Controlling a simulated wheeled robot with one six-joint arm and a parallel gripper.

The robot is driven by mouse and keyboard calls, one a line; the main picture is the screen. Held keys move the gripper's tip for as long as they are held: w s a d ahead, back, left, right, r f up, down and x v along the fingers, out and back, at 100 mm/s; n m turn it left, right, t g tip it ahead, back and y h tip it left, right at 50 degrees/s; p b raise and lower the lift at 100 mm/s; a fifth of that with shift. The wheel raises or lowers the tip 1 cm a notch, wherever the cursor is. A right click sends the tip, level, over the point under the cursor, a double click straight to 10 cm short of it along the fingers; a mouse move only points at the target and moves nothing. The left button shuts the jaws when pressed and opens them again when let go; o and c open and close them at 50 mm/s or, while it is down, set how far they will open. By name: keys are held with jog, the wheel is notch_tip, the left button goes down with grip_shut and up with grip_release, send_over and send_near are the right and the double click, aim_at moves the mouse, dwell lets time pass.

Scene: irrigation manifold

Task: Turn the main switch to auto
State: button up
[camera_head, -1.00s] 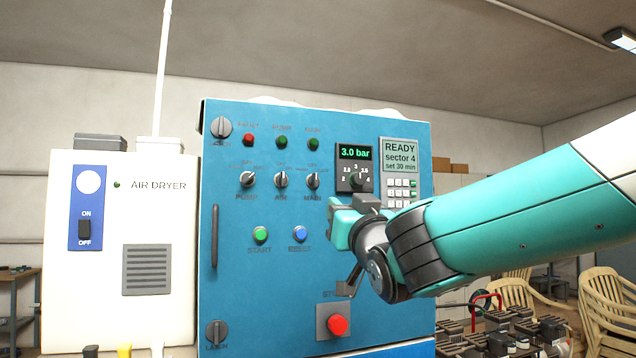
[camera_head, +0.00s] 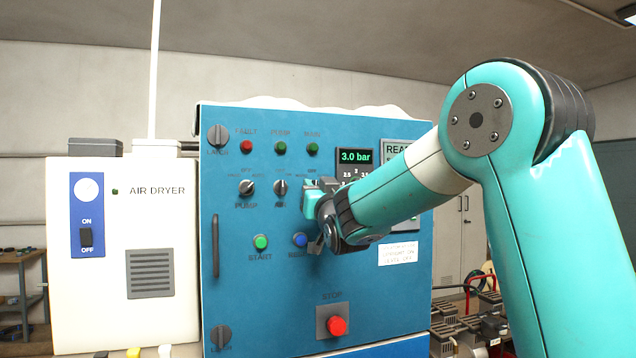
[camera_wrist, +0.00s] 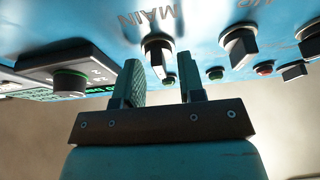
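The main switch (camera_wrist: 158,52) is a dark knob with a pale face, under the label MAIN, on the blue panel (camera_head: 228,290). In the wrist view it lies just beyond my fingertips, lined up with the gap between them. My gripper (camera_wrist: 163,80) is open, with nothing between its fingers; I cannot tell whether they touch the knob. In the head view my gripper (camera_head: 311,198) is at the panel and hides the main switch. The knob's exact setting cannot be read.
The air switch (camera_head: 281,187) and pump switch (camera_head: 247,188) sit left of my gripper. The blue button (camera_head: 299,240) is close below it, and the pressure dial (camera_wrist: 69,82) is on its other side. The red stop button (camera_head: 337,326) is lower down.

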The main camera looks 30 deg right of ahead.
jog(key=shift+c, duration=0.2)
jog(key=shift+r, duration=0.1)
grip_shut()
jog(key=shift+s+b, duration=0.1)
jog(key=shift+b, duration=0.5)
jog(key=shift+a+m+g+h+b, duration=0.1)
jog(key=shift+m+g+h+b, duration=0.65)
jog(key=shift+m+b, duration=1.55)
jog(key=shift+d+m+g+h+b, duration=0.1)
jog(key=shift+m+g+h+b, duration=0.6)
jog(key=shift+m+b, duration=1.55)
jog(key=shift+a+m+g+h+b, duration=0.1)
jog(key=shift+m+g+h+b, duration=0.25)
jog(key=shift+m+h+b, duration=1.3)
jog(key=shift+r+m+y+b, duration=0.2)
jog(key=shift+m+y+b, duration=0.15)
jog(key=shift+b, duration=0.8)
